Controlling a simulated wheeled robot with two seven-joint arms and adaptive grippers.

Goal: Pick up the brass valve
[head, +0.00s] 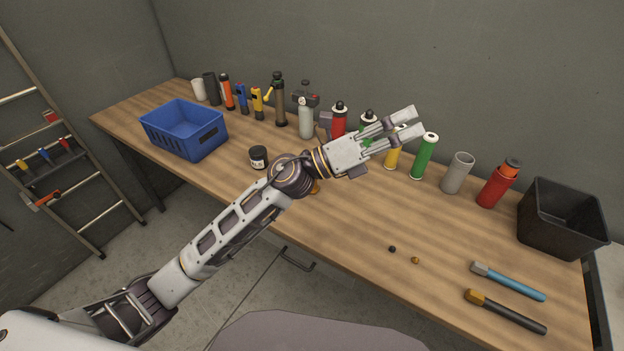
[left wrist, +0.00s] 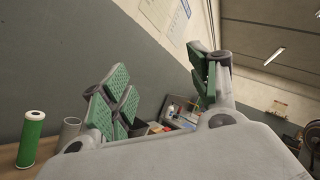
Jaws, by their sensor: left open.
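A small brass-coloured piece (head: 416,260) lies on the front part of the wooden bench in the head view, beside a small dark piece (head: 392,249). It is too small to tell for certain that it is the brass valve. Another yellow-orange thing (head: 315,187) is mostly hidden behind my left arm. My left gripper (head: 414,121) is open above the back of the bench, away from the brass-coloured piece. In the left wrist view its green-padded fingers (left wrist: 160,88) stand apart with nothing between them. My right gripper is not in view.
A blue crate (head: 185,137) stands at the left of the bench and a black bin (head: 560,222) at the right. Bottles and tools line the back, including a green cylinder (head: 424,157). Two hammer-like tools (head: 510,283) lie at front right. The middle front is mostly clear.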

